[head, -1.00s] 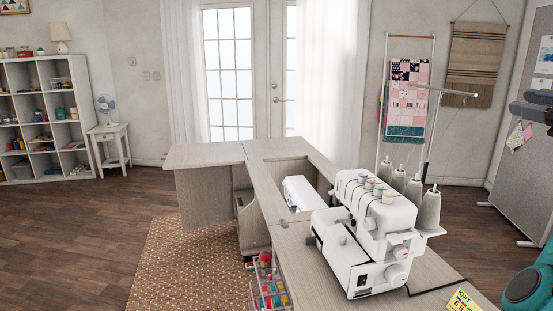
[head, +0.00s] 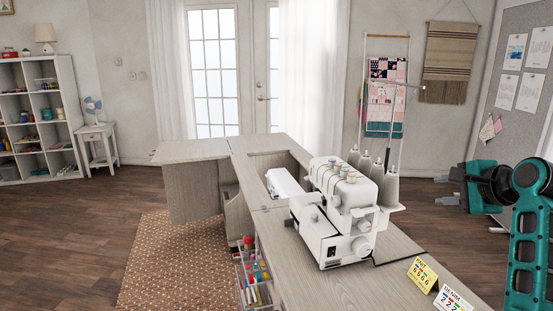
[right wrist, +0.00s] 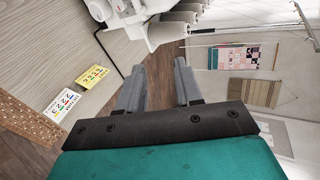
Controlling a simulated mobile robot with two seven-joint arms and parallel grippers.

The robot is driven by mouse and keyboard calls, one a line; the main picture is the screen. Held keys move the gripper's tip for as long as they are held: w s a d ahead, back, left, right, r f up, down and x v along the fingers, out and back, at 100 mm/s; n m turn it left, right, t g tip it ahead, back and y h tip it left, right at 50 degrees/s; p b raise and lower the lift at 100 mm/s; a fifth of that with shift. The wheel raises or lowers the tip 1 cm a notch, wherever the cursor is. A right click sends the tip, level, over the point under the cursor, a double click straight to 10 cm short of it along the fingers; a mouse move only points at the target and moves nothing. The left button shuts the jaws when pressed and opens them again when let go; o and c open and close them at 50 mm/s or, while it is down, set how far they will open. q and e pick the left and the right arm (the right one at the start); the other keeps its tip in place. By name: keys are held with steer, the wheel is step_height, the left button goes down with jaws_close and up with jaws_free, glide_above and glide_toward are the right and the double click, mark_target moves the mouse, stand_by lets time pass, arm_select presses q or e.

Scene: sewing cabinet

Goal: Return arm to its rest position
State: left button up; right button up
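My right gripper (head: 441,190) is at the right side of the head view, at the end of my teal right arm. It points left, with its fingers apart and nothing between them. In the right wrist view the two grey fingers (right wrist: 159,66) are clearly spread, with floor between them. The gripper is in the air to the right of the sewing cabinet (head: 310,268) and the white serger (head: 333,240), apart from both. My left gripper is not in view.
The serger's thread cones (head: 389,192) stand on its near side to my gripper. Two cards, yellow (head: 422,275) and white (head: 453,299), stand on the cabinet's front right. A quilt rack (head: 386,95) and a pinboard (head: 520,100) stand behind. Open floor lies between.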

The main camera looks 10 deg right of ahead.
steer(key=s+a+f+n+g, duration=0.3)
steer(key=s+a+f+n, duration=0.35)
steer(key=f, duration=0.45)
steer(key=s+a+f+n+g, duration=0.2)
steer(key=s+a+f+n, duration=0.4)
steer(key=a+f, duration=0.3)
steer(key=s+a+f+n+g, duration=0.25)
steer(key=s+a+n, duration=0.2)
steer(key=s, duration=0.45)
steer(key=s+a+f+n+g, duration=0.1)
steer(key=s+a+f+n, duration=0.4)
steer(key=s, duration=0.4)
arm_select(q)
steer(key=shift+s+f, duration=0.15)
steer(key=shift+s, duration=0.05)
arm_select(e)
steer(key=w+a+f+t+y, duration=0.2)
steer(key=w+a+f+t, duration=0.1)
steer(key=w+f+t, duration=0.4)
steer(key=shift+w+a+f, duration=0.3)
steer(key=shift+w+f, duration=0.2)
steer(key=shift+w, duration=0.05)
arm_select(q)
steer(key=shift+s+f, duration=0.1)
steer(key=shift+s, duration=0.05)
